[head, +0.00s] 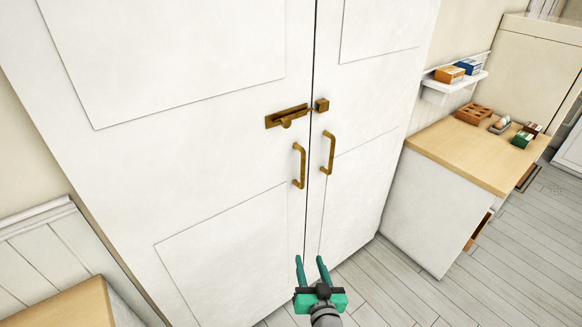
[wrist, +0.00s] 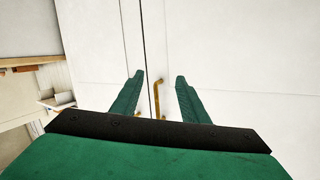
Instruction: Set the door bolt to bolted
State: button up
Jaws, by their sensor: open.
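The brass door bolt (head: 287,116) is mounted on the left white door (head: 220,150), with its knob hanging below the plate. Its square catch (head: 321,105) is on the right door (head: 362,130). The bolt's tip seems to stop at or near the door gap; I cannot tell whether it enters the catch. My green gripper (head: 312,262) is open and empty, well below the bolt and the handles, in front of the doors. In the wrist view my gripper's fingers (wrist: 157,85) are apart, with a brass handle between them. The bolt cannot be made out in the wrist view.
Two brass handles, the left (head: 299,166) and the right (head: 329,153), stick out below the bolt. A wood-topped counter (head: 465,158) with small items stands at right, under a small white shelf (head: 455,83). Another wooden top (head: 62,308) is at lower left. Plank floor (head: 490,265) is free at lower right.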

jog(key=w+r+n+y, duration=0.2)
jog(key=w+r, duration=0.6)
jog(key=r, duration=0.1)
jog(key=n+y, duration=0.6)
send_near(288, 124)
jog(key=shift+g, duration=0.4)
jog(key=x, duration=0.8)
jog(key=shift+w+r, duration=0.3)
jog(key=shift+w, duration=0.05)
jog(key=shift+a, duration=0.1)
grip_shut()
